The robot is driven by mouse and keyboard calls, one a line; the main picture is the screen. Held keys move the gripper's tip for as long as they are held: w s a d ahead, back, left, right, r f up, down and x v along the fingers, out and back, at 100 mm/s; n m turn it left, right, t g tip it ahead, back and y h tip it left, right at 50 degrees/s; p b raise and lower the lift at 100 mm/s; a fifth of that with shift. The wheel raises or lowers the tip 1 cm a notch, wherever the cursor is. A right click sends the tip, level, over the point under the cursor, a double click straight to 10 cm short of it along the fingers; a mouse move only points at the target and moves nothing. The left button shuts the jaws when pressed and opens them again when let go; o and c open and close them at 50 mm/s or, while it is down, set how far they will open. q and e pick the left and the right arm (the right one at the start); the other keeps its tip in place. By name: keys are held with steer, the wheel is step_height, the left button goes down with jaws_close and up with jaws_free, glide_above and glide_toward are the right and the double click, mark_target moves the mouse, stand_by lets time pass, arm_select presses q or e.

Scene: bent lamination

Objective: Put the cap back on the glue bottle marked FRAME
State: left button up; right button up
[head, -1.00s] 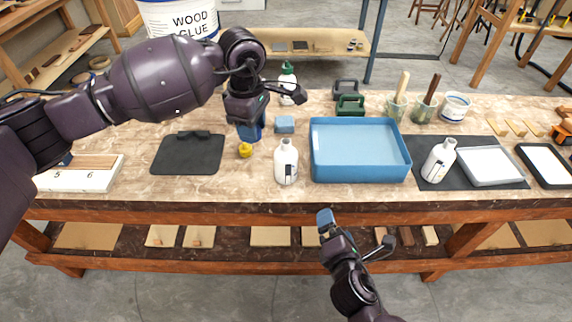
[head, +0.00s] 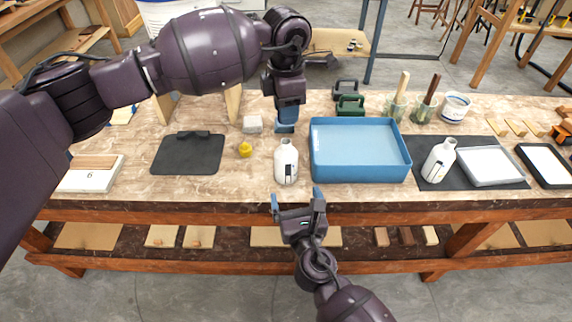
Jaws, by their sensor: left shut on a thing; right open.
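An uncapped white glue bottle (head: 286,164) stands upright near the bench front; I cannot read its label. A second white bottle (head: 438,163) stands on a dark mat at the right, its marking also unreadable. A small yellow cap (head: 245,150) sits on the bench left of the nearer bottle. My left gripper (head: 287,122) is down behind that bottle, shut on what looks like the small blue block (head: 284,128), mostly hidden by the fingers. My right gripper (head: 297,197) is open and empty, in front of the bench edge below the nearer bottle.
A blue tray (head: 361,175) stands right of the nearer bottle. A dark mat (head: 187,156) lies left of the cap. Green and dark clamps (head: 350,104) and brush jars (head: 424,108) stand behind. The bench around the cap is clear.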

mark_target(288, 170)
steer(key=w, duration=0.3)
steer(key=w+a, duration=0.1)
steer(key=w, duration=0.3)
steer(key=w+a, duration=0.1)
steer(key=w, duration=0.3)
steer(key=shift+w+a, duration=0.15)
steer(key=shift+w, duration=0.1)
steer(key=c, duration=1.3)
arm_select(q)
steer(key=shift+f, duration=2.55)
arm_select(e)
steer(key=shift+c, duration=0.2)
